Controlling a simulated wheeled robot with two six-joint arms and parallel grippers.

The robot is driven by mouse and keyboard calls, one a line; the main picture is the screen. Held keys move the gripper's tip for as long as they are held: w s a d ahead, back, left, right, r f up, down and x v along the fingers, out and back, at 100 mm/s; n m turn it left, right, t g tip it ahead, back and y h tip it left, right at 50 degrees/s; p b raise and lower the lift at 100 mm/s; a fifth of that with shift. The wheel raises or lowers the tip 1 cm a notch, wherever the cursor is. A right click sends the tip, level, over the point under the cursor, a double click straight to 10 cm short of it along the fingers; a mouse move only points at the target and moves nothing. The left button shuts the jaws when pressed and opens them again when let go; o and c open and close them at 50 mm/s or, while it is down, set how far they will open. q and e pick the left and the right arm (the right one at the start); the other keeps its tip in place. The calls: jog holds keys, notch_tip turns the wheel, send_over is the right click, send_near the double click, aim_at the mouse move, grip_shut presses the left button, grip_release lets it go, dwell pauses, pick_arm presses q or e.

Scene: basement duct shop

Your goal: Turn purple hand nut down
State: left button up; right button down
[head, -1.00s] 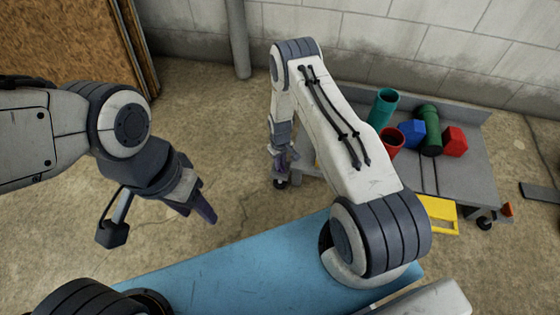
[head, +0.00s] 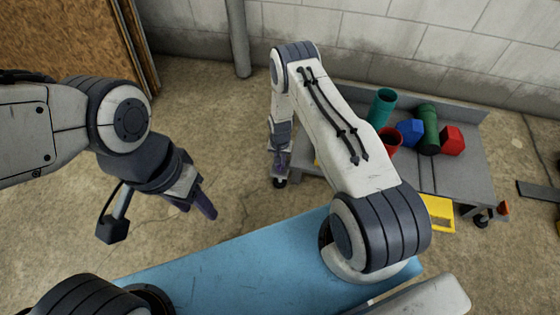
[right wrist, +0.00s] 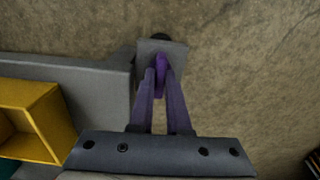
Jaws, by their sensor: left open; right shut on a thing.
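The purple hand nut (right wrist: 161,72) shows in the right wrist view between the two purple fingers of my right gripper (right wrist: 161,85). The right gripper is shut on it, at a grey corner piece of the cart. The fingers hide part of the nut. In the head view my right gripper (head: 281,161) is at the cart's left end, mostly behind my own arm, and the nut cannot be made out there. My left gripper (head: 196,206) is open and empty, over bare floor to the left and away from the cart.
The grey cart (head: 465,180) carries a teal tube (head: 382,107), a red tube (head: 391,139), a green cylinder (head: 428,130), a blue block (head: 409,132) and a red block (head: 453,140). A yellow open box (head: 440,212) is at its front. Bare floor lies left of the cart.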

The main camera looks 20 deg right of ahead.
jog(key=shift+m, duration=0.3)
jog(key=c, duration=0.9)
grip_release()
notch_tip(320, 180, up, 11)
jog(key=p, duration=0.4)
jog(key=shift+f+p, duration=0.2)
jog(key=shift+p, duration=0.1)
